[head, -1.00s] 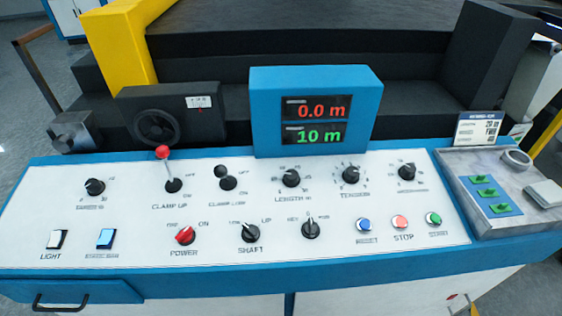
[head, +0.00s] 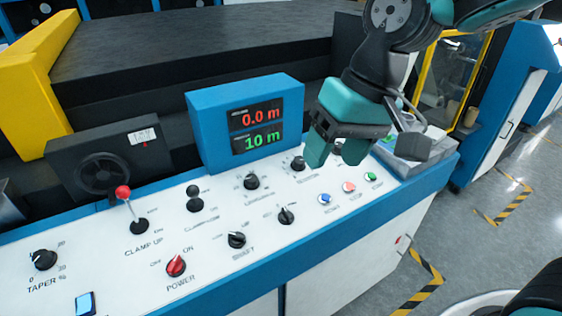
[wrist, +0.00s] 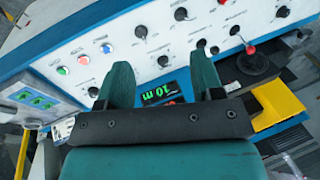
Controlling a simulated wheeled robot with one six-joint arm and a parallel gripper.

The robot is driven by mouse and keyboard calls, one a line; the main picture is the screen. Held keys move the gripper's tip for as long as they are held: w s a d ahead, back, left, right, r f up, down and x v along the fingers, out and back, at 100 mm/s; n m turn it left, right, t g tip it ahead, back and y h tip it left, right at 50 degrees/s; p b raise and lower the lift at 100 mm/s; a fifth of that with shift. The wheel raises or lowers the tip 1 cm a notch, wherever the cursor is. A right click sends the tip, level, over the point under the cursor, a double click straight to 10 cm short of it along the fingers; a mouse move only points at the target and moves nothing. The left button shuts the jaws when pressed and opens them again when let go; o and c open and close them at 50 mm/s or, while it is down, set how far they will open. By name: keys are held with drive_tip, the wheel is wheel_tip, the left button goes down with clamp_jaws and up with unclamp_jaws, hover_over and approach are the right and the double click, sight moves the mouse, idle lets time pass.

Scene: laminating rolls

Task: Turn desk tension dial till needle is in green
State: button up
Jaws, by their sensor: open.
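The tension dial (head: 298,163), a black knob with a white pointer, is on the sloped white panel in the head view. My gripper (head: 345,148) is above the panel just right of it, apart from it. The gripper is open and empty; its two fingers also show in the wrist view (wrist: 161,72). A black gauge box (head: 110,158) with a small white scale (head: 143,136) and a red mark stands behind the panel at left. The scale is too small to read the needle or any green zone.
A blue display box (head: 245,122) reading 0.0 m and 10 m stands behind the dials. The length knob (head: 251,182), clamp lever (head: 131,205), key knob (head: 286,216) and coloured buttons (head: 348,187) surround the dial. Floor at right is open.

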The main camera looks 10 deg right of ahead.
drive_tip(key=w+d+f+m+h, duration=0.15)
drive_tip(key=w+m, duration=0.45)
drive_tip(key=w, duration=0.7)
drive_tip(key=m+t, duration=0.1)
drive_tip(key=m, duration=0.7)
approach(299, 160)
drive_tip(key=shift+h, duration=0.45)
drive_tip(key=f+p, duration=0.1)
drive_tip(key=f, duration=0.2)
drive_tip(key=w+a+f+p, duration=0.1)
drive_tip(key=f, duration=0.2)
drive_tip(key=f+p, duration=0.2)
drive_tip(key=f, duration=0.1)
drive_tip(key=shift+w+a+f, duration=0.15)
drive_tip(key=shift+w+a, duration=0.05)
drive_tip(key=shift+a, duration=0.05)
drive_tip(key=shift+c, duration=0.4)
drive_tip(key=c, duration=0.8)
